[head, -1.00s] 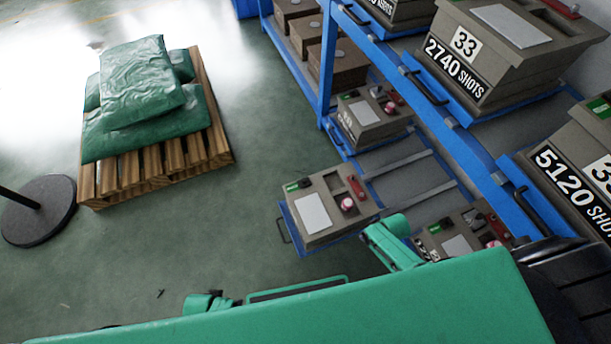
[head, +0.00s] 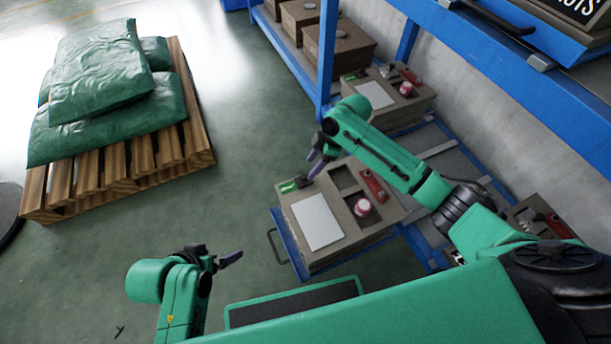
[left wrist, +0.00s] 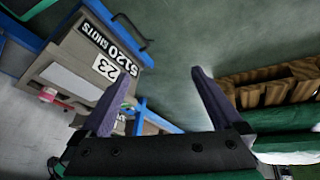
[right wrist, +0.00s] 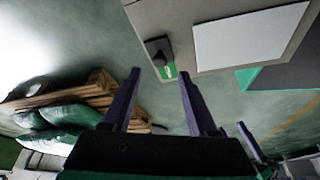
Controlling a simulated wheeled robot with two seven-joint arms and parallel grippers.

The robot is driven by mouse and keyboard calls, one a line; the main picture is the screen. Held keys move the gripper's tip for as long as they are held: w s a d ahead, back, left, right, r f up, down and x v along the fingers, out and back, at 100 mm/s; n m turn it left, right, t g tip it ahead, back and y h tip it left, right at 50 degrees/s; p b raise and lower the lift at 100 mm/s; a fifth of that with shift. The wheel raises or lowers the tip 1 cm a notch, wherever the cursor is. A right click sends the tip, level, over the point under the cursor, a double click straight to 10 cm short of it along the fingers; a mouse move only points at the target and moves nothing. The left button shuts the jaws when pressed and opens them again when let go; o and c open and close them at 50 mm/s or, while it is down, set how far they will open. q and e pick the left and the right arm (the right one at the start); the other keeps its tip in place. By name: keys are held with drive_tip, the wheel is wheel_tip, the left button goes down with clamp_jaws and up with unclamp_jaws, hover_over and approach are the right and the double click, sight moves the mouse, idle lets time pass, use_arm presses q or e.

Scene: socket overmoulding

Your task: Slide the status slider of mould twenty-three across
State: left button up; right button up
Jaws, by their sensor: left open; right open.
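Mould twenty-three (head: 345,232) is a grey-brown box with a white plate on top, on a pulled-out blue tray. Its label "23" (left wrist: 106,67) and "5120 SHOTS" show in the left wrist view. Its status slider (head: 290,187), a black knob beside a green patch, is at the top's far left corner. It also shows in the right wrist view (right wrist: 160,55), just beyond the fingertips. My right gripper (head: 316,168) is open, close above the slider; contact cannot be told. My left gripper (head: 232,260) is open and empty, left of the mould, over the floor.
Another mould (head: 405,112) stands behind on the blue rack (head: 327,50). A red clamp (head: 373,186) and a red-and-white knob (head: 362,207) sit on mould twenty-three. A pallet (head: 190,130) with green sacks (head: 100,75) stands at the left. The floor between is clear.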

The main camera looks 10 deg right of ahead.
sight(304, 176)
drive_tip(key=b+x, duration=0.1)
drive_tip(key=x, duration=0.3)
drive_tip(key=shift+f, duration=0.2)
drive_tip(key=shift+a+f, duration=0.15)
drive_tip(key=shift+f, duration=0.05)
use_arm(q)
drive_tip(key=d+f, duration=0.1)
drive_tip(key=w+d+t+h, duration=0.1)
drive_tip(key=d, duration=0.1)
drive_tip(key=w+d+f+t, duration=0.1)
drive_tip(key=shift+d+f+h, duration=0.2)
drive_tip(key=shift+f+h, duration=0.1)
drive_tip(key=shift+h, duration=0.1)
use_arm(e)
clamp_jaws()
